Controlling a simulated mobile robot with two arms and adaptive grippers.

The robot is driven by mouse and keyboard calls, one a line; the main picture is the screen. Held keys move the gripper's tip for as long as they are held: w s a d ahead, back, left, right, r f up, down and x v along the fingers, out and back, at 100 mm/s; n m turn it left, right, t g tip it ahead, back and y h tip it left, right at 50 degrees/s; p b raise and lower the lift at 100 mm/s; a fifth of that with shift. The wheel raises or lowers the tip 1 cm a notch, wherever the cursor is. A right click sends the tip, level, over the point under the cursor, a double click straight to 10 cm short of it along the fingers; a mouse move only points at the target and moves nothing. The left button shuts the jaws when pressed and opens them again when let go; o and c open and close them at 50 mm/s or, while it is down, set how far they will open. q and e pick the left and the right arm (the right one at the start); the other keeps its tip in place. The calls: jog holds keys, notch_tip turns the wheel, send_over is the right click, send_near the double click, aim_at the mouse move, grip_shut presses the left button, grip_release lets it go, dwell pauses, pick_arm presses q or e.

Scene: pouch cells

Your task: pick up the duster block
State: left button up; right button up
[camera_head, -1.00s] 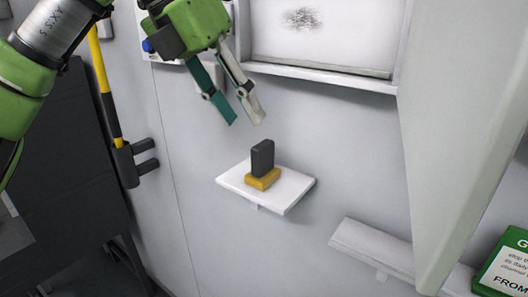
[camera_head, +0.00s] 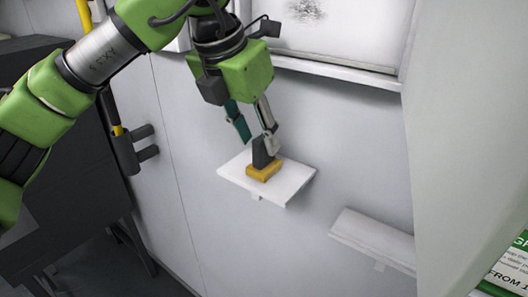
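The duster block (camera_head: 264,165) has a dark grey upper part and a yellow base. It stands upright on a small white wall shelf (camera_head: 285,189) in the head view. My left gripper (camera_head: 256,145) points down at it from above. Its teal finger is left of the block and its pale finger is at the block's upper right, partly covering its top. The fingers are spread apart. Whether either finger touches the block I cannot tell. My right gripper is not in view.
A framed panel with dark smudges (camera_head: 320,30) is on the wall above. A second white ledge (camera_head: 370,236) is at lower right. A large pale panel (camera_head: 460,120) fills the right side. A green and white sign (camera_head: 510,268) shows at the lower right corner.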

aim_at(264, 155)
pick_arm(q)
jog(key=p+x, duration=0.1)
jog(key=x, duration=0.2)
jog(key=shift+s+d+f, duration=0.1)
jog(key=shift+d, duration=0.05)
jog(key=shift+f, duration=0.2)
grip_shut()
jog(key=shift+r, duration=0.1)
